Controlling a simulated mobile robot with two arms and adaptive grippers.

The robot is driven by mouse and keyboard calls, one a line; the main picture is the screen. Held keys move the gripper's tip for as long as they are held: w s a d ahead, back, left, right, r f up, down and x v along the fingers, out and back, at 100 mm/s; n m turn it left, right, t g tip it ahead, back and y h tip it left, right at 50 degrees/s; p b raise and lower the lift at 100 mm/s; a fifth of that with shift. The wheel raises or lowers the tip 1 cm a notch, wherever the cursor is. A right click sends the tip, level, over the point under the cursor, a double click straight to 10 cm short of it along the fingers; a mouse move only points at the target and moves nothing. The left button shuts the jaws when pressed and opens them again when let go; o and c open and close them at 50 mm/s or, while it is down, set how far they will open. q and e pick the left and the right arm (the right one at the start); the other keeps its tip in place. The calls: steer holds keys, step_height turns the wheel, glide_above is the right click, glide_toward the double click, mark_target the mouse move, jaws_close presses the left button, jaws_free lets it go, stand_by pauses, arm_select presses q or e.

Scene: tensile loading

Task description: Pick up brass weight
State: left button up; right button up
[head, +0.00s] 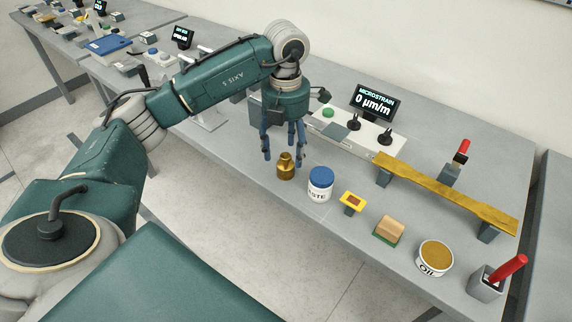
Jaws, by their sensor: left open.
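The brass weight (286,168) stands upright near the front edge of the table, a small gold cylinder with a narrow knob on top. My left gripper (283,152) points down just above it, its blue fingers open around or just behind the knob. I cannot tell whether any finger touches the weight. My right gripper is not in view.
A jar with a blue lid (320,184) stands just right of the weight. Beyond it are a yellow tag (352,202), a wooden block (389,230) and an oil tin (435,257). A microstrain display (374,101) stands behind. A brass bar (440,190) spans two supports.

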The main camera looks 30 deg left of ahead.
mark_target(286, 155)
arm_select(q)
steer(key=shift+w+f, duration=0.1)
steer(key=shift+f, duration=0.25)
step_height(286, 155, down, 4)
steer(key=shift+w+a+f+p, duration=0.1)
steer(key=shift+f+p, duration=0.1)
steer(key=shift+p, duration=0.7)
steer(key=shift+f, duration=0.25)
steer(key=shift+c, duration=0.8)
steer(key=c, duration=0.8)
jaws_close()
steer(key=shift+w, duration=0.1)
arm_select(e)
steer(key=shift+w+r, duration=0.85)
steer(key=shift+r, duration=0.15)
